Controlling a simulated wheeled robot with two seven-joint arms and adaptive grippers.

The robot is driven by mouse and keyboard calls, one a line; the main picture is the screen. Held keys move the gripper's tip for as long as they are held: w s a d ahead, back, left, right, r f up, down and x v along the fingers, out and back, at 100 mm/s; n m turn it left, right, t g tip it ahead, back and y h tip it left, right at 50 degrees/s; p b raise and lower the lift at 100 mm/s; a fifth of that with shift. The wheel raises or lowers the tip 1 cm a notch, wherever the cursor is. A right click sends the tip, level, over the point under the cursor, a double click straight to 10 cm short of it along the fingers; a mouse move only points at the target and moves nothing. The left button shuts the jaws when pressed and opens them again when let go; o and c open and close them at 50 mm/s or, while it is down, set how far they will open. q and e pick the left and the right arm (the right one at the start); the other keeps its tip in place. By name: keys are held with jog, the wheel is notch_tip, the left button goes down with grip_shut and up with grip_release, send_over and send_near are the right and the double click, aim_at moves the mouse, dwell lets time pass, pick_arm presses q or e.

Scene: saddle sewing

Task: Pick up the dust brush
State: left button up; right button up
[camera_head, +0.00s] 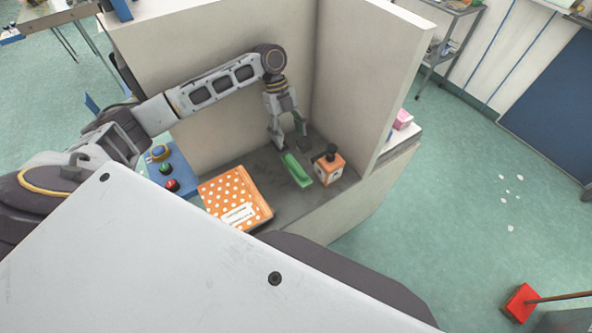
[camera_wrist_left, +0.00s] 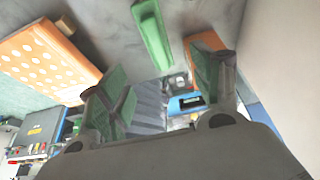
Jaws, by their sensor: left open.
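The dust brush (camera_head: 297,170) looks like a long green piece lying on the grey surface inside the light-walled corner. Its bristles cannot be made out. It also shows in the left wrist view (camera_wrist_left: 152,36), at the top, just beyond the space between the fingers. My left gripper (camera_head: 288,140) is open and empty, pointing down just above and behind the far end of the brush. Its two fingers (camera_wrist_left: 160,78) stand apart in the wrist view, with nothing between them. My right gripper is not in view.
An orange box (camera_head: 329,169) with a dark knob stands close to the right of the brush. An orange dotted package (camera_head: 235,200) lies to its left. Beyond that is a blue button panel (camera_head: 170,168). Tall walls (camera_head: 365,80) close the back and right.

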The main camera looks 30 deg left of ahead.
pick_arm(q)
send_over(295, 164)
jog(key=w+a, duration=0.2)
notch_tip(295, 164, down, 5)
jog(key=shift+s+d+r, duration=0.1)
jog(key=shift+s, duration=0.05)
jog(key=shift+b+x, duration=1)
jog(key=shift+x, duration=0.4)
jog(key=shift+a+b+x, duration=0.15)
jog(key=shift+b+x, duration=0.65)
jog(key=shift+a+b+x, duration=0.1)
jog(key=shift+b+x, duration=1.55)
jog(key=shift+x, duration=0.2)
jog(key=shift+s, duration=0.1)
jog(key=c, duration=1.2)
